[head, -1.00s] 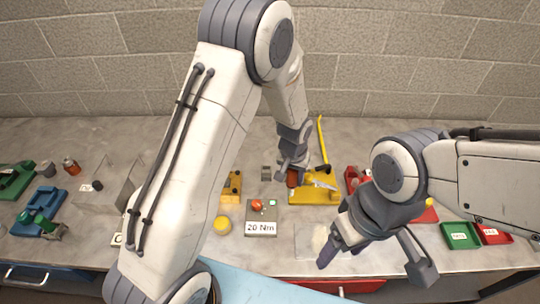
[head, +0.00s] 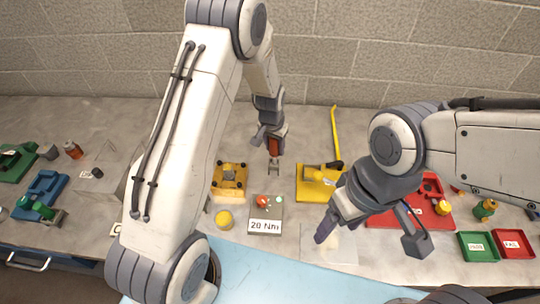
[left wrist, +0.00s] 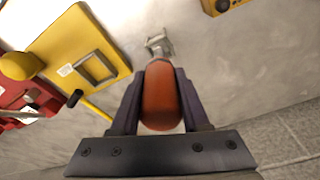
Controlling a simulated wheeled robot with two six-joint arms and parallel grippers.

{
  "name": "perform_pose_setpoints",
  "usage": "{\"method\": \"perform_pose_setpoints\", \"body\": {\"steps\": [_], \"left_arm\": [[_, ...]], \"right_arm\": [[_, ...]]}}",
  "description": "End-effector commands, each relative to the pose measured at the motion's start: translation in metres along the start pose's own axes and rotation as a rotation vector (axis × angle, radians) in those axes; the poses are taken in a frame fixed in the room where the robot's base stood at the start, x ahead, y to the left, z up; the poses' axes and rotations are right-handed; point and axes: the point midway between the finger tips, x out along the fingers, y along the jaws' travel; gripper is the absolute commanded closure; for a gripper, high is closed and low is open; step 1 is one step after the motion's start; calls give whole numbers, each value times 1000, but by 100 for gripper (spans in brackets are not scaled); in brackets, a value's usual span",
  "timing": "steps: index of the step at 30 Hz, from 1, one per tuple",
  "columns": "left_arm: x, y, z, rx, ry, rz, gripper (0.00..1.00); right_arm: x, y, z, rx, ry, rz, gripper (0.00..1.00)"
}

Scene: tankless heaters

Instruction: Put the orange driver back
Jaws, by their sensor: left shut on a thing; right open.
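My left gripper (head: 273,144) is shut on the orange driver's handle, which also shows between the fingers in the left wrist view (left wrist: 160,97). The driver (head: 275,147) is held upright over the counter. A small grey metal holder (head: 273,170) stands just below it; in the left wrist view the holder (left wrist: 158,42) appears just beyond the handle's end. The driver's lower shaft is hidden or too small to make out, so I cannot tell whether it touches the holder. My right gripper (head: 370,238) is open and empty near the front of the counter.
A yellow fixture tray (head: 306,194) with a yellow long-handled tool (head: 335,130) is to the right. A yellow block (head: 230,180) and a 20 Nm plate (head: 264,226) are nearby. Green (head: 477,257) and red (head: 530,254) bins lie front right. Bare counter lies behind the holder.

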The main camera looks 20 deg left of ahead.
Motion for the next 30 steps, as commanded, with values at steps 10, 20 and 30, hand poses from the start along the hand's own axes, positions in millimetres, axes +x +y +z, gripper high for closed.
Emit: {"method": "perform_pose_setpoints", "body": {"steps": [10, 20, 30], "left_arm": [[32, -2, 6, -2, -3, 0, 100], [40, -3, 7, -3, 1, -1, 100], [44, -3, 8, -4, -2, 0, 24]], "right_arm": [[24, 2, 1, 3, 0, 0, 29], [28, 2, 2, 5, 0, 0, 29], [31, 2, 2, 5, 0, 0, 29]]}}
